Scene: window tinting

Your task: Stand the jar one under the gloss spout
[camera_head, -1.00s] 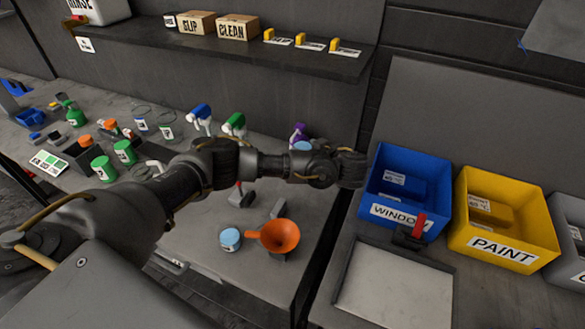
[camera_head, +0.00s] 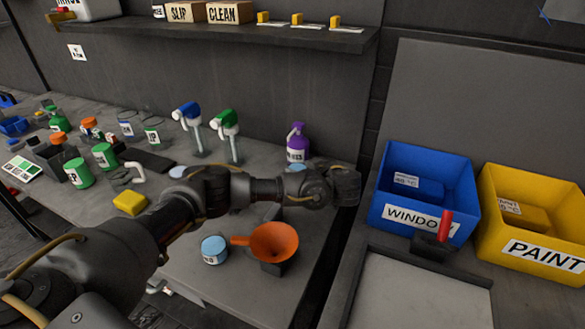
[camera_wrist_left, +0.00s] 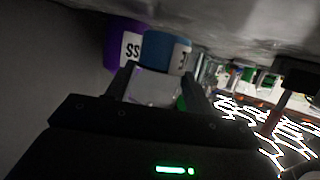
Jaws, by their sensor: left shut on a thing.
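My left arm reaches across the bench in the head view. Its gripper is mostly hidden behind my wrist there. The left wrist view shows my left gripper (camera_wrist_left: 158,85) shut on a small blue jar with a white label (camera_wrist_left: 165,52), which I take as jar one. In the head view only its blue top (camera_head: 295,167) shows above my arm. The purple gloss bottle (camera_head: 297,140) with its spout stands just behind the jar. It also shows in the left wrist view (camera_wrist_left: 122,46), label partly reading "SS". I cannot tell whether the jar is under the spout. My right gripper is out of view.
An orange funnel (camera_head: 274,242) and another blue jar (camera_head: 214,250) stand in front of my arm. Blue (camera_head: 185,112) and green (camera_head: 226,122) spouts are left of the gloss bottle. Blue (camera_head: 465,185) and yellow (camera_head: 490,205) bins stand right.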

